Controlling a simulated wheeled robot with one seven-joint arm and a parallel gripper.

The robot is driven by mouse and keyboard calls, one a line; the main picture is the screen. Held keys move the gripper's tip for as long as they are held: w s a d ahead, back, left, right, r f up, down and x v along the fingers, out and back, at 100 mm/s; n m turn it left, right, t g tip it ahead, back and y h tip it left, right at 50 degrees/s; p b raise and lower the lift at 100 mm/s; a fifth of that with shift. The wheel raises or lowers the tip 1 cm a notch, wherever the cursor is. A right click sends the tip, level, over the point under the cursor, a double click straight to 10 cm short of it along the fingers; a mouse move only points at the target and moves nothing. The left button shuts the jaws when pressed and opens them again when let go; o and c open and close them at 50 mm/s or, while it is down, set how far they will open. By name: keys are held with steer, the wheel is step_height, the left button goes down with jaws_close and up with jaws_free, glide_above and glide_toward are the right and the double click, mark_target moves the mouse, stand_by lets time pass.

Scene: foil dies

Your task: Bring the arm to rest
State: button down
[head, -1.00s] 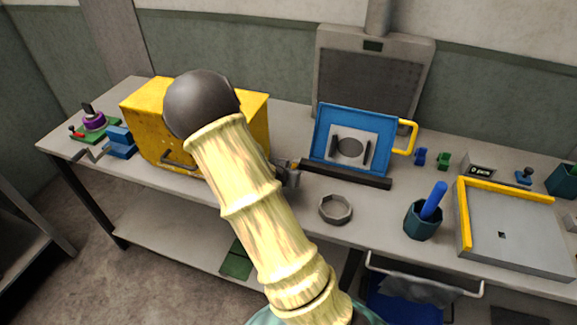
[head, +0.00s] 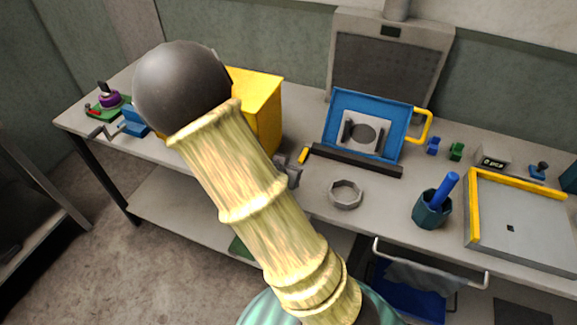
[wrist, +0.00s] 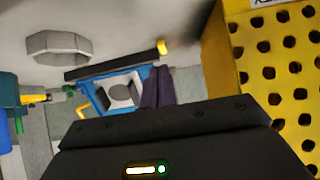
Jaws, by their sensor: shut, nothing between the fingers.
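My arm (head: 235,185) rises through the middle of the head view and is bent at a dark round elbow. My gripper (head: 290,173) only peeks out past the arm's right side, above the bench's front part. In the wrist view my gripper's dark fingers (wrist: 157,88) look shut together, with nothing held. They point toward the blue frame with a grey die plate, which lies beyond them. The frame (head: 408,144) leans behind a dark bar on the bench. Most of the hand is hidden by the arm in the head view.
A yellow box (head: 262,105) stands close to the gripper; its perforated side (wrist: 270,75) fills the wrist view's right. An octagonal ring (head: 345,194), a dark bar (head: 355,160), a teal cup (head: 432,212) and a yellow-edged tray (head: 525,235) are on the bench.

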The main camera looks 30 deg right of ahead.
steer(key=s+a+r+n+g+y+p, duration=0.4)
steer(key=s+a+r+n+y, duration=0.3)
steer(key=s+a+r+n, duration=0.2)
steer(key=shift+s+a+r+n+y, duration=0.35)
steer(key=shift+s+a+r, duration=0.3)
steer(key=shift+s+a, duration=0.55)
steer(key=shift+d, duration=0.1)
steer(key=shift+d, duration=0.1)
